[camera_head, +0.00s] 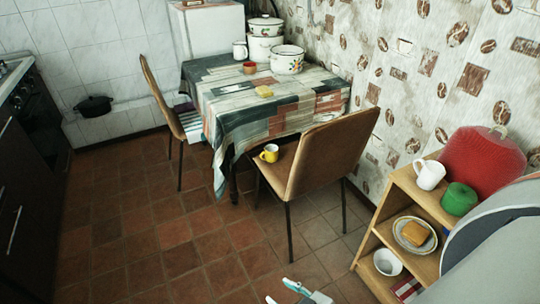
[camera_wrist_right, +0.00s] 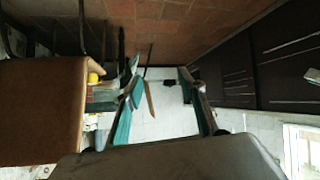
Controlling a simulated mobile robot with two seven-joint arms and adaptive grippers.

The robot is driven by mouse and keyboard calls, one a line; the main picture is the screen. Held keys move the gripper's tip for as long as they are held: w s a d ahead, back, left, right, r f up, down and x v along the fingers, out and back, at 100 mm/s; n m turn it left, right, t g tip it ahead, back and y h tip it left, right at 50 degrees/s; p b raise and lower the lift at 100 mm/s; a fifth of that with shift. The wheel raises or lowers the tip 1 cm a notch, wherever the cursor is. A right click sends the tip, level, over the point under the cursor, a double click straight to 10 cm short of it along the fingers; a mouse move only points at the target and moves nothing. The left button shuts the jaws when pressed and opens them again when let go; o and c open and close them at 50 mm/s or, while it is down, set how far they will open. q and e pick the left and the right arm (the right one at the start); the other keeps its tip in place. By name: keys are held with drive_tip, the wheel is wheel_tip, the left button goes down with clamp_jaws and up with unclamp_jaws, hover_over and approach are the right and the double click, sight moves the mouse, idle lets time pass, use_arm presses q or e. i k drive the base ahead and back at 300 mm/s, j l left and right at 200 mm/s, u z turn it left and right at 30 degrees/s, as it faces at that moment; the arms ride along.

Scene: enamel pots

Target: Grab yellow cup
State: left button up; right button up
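The yellow cup (camera_head: 269,153) with a white inside stands on the seat of the brown chair (camera_head: 325,158), near the seat's left side. In the right wrist view a small part of the yellow cup (camera_wrist_right: 93,79) shows beside the brown chair back (camera_wrist_right: 40,110). My right gripper (camera_head: 285,292) is at the bottom edge of the head view, low over the floor and well apart from the cup. In the right wrist view my right gripper (camera_wrist_right: 160,84) has its fingers spread with nothing between them. My left gripper is not in view.
A table (camera_head: 235,107) with a patterned cloth holds pots, a mug and a sponge. Another chair (camera_head: 165,105) stands to its left. A wooden shelf (camera_head: 400,215) with dishes stands at the right. The tiled floor (camera_head: 165,230) is open at the left.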

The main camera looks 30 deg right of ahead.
sight(269, 154)
drive_tip(key=i+z, duration=0.1)
drive_tip(key=z, duration=0.75)
drive_tip(key=i+j+z, duration=0.1)
drive_tip(key=z, duration=0.3)
drive_tip(key=j+z, duration=0.1)
drive_tip(key=z, duration=0.35)
drive_tip(key=i+j+z, duration=0.25)
drive_tip(key=j+z, duration=0.5)
drive_tip(key=i+j+z, duration=0.2)
drive_tip(key=j, duration=0.3)
drive_tip(key=j+z, duration=0.15)
drive_tip(key=j, duration=0.4)
drive_tip(key=j+z, duration=0.15)
drive_tip(key=j, duration=1.95)
drive_tip(key=k, duration=0.05)
